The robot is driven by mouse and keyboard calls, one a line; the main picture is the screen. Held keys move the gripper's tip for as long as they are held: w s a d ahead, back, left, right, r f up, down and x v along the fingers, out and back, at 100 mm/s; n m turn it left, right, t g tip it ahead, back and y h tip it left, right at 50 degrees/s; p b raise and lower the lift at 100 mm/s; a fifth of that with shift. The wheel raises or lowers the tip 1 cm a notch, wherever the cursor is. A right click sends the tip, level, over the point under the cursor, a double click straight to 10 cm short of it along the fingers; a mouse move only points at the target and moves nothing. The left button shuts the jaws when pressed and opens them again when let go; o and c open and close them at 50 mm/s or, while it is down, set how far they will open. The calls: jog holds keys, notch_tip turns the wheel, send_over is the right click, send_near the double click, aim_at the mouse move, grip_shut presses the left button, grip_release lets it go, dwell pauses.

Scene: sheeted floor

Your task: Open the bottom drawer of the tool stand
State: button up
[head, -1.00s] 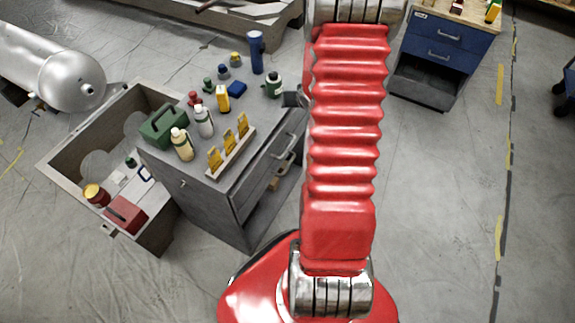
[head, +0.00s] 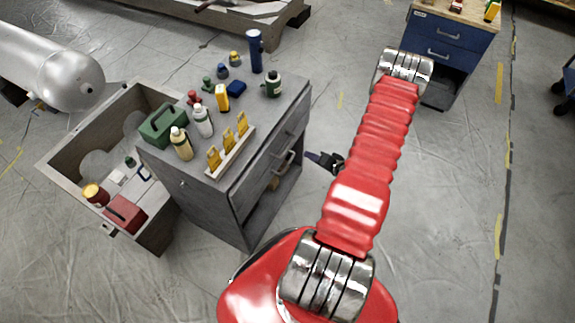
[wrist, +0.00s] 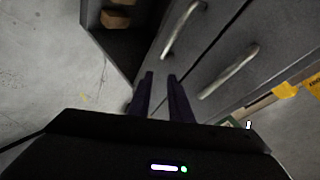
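The tool stand (head: 205,198) is a grey cabinet left of my arm, with bottles and tools on top. Its drawer front faces right, and both drawers look shut. The lower drawer's handle (head: 285,163) is a pale bar above an open bay; in the wrist view this handle (wrist: 181,28) is at top centre. The upper drawer's handle (wrist: 230,70) lies right of it. My gripper (head: 312,156) is in front of the drawer side, partly hidden by my red arm. In the wrist view its dark fingers (wrist: 160,76) are apart and empty, short of the lower handle.
The bay holds a brown block (wrist: 116,19). A grey open bin (head: 60,172) with a red box stands left of the stand. A blue cabinet (head: 440,45) is at the back right. Bare floor lies right of the stand.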

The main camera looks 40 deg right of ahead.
aim_at(288, 164)
jog(key=s+a+f+m+t, duration=0.4)
jog(key=s+a+m, duration=0.1)
jog(key=s+a, duration=0.1)
jog(key=shift+a+f, duration=0.2)
jog(key=shift+a, duration=0.25)
jog(key=shift+x, duration=6.85)
jog(key=shift+r, duration=0.15)
jog(key=shift+c, duration=0.5)
grip_shut()
